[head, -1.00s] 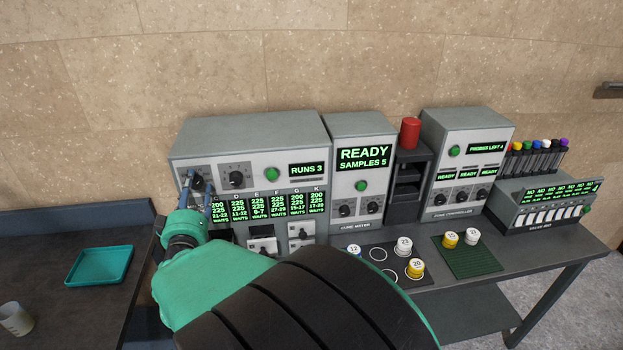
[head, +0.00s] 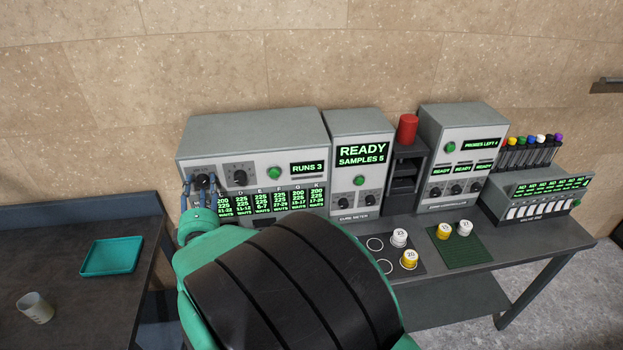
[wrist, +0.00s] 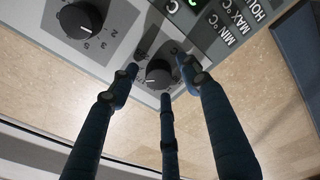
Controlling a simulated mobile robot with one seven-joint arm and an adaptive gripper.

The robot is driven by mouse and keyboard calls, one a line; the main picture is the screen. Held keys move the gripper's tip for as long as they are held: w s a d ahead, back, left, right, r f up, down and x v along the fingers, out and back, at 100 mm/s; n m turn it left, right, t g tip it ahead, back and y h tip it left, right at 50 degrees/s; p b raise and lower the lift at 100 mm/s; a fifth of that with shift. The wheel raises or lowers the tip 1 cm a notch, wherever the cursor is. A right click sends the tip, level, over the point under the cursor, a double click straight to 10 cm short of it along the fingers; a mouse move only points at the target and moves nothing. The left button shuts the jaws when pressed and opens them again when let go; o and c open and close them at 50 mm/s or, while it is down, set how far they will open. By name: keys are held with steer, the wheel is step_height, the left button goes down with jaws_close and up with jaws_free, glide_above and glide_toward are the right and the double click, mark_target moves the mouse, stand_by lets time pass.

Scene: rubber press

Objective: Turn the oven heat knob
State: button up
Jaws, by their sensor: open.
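The oven (head: 250,137) is the wide grey box at the left of the bench, with a "RUNS 3" display. Two black knobs sit at the left of its front: the leftmost knob (head: 203,179) and a second knob (head: 239,177) to its right. My gripper (head: 199,186) is at the leftmost knob, fingers open. In the wrist view its three dark fingers (wrist: 157,75) spread around that knob (wrist: 158,72); I cannot tell whether they touch it. The other knob (wrist: 81,19) is clear of them. Which knob sets heat is not legible.
A green button (head: 274,173) is right of the knobs. The cure meter (head: 361,160) and zone controller (head: 462,145) stand to the right. Numbered cups (head: 409,258) sit on the bench's front. My arm hides the oven's lower front. A teal tray (head: 111,256) lies on the left table.

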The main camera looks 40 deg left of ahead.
steer(key=n+p, duration=0.3)
steer(key=n, duration=0.1)
steer(key=shift+r+g, duration=0.15)
steer(key=shift+g, duration=0.15)
steer(key=n+p, duration=0.4)
steer(key=shift+s+d+n, duration=0.25)
steer(key=shift+d+n, duration=0.05)
steer(key=r+v, duration=0.1)
steer(key=v, duration=1.2)
steer(key=w+d+r+m+h+b, duration=0.2)
steer(key=w+d+m, duration=0.3)
steer(key=w+d, duration=0.4)
steer(key=w+d+r+m+g+h+b, duration=0.1)
steer(key=w+d+r+m+h+b, duration=0.1)
steer(key=w+d+m+b, duration=0.3)
steer(key=shift+w+d+r+m+g, duration=0.4)
steer(key=shift+w+d, duration=1.75)
steer(key=shift+w, duration=2.05)
